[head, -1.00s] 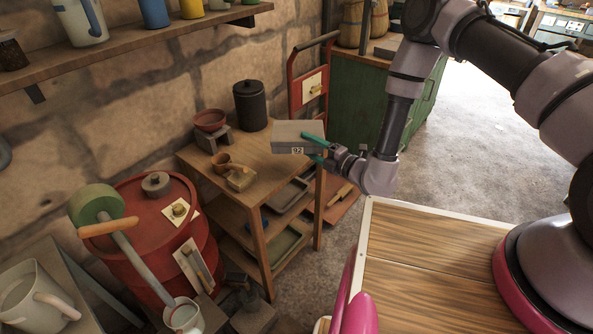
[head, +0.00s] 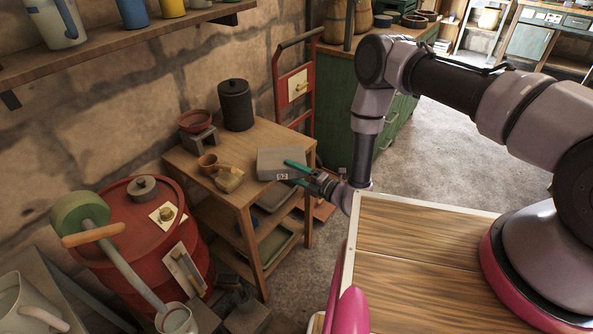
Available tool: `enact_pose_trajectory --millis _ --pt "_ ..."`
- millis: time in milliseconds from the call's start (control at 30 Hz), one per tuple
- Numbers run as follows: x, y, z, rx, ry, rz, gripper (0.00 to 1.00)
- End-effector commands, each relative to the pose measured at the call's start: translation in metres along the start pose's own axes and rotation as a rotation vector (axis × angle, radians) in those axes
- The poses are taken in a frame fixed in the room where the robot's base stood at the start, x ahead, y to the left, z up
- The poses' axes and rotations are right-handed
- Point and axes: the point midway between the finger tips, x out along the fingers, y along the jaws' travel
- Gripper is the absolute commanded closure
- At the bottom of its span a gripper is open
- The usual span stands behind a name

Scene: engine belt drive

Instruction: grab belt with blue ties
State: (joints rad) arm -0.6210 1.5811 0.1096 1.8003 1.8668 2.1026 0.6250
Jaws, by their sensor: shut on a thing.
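My gripper (head: 297,173), with teal fingers, is shut on the right side of a grey box (head: 276,160) that carries a small label. The box is level, at the right end of the wooden table (head: 258,140). I cannot tell whether it rests on the tabletop or is just above it. No belt with blue ties can be made out in this view.
The table holds a black canister (head: 235,105), a red bowl (head: 195,121) on a block, and a wooden cup (head: 208,163). A red drum (head: 130,220) stands left of it, a red hand truck (head: 293,85) behind. Open floor lies right of the green cabinet (head: 340,115).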

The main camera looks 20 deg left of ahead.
Motion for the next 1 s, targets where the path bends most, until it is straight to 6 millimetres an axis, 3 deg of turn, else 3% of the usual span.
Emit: enact_pose_trajectory --millis 267,300,367,400,767,1000 --pt "0.001 -0.004 -0.001 0.001 -0.001 0.001 1.0" --pt "0.0 -0.005 -0.001 0.001 0.0 -0.001 0.34" --pt "0.001 -0.005 -0.001 0.001 0.001 -0.001 0.11" --pt "0.001 -0.005 -0.001 0.001 0.001 -0.001 0.08" --pt "0.001 0.0 -0.001 -0.001 0.002 0.0 0.08" --pt "-0.04 -0.001 0.001 0.005 -0.004 -0.005 0.08"
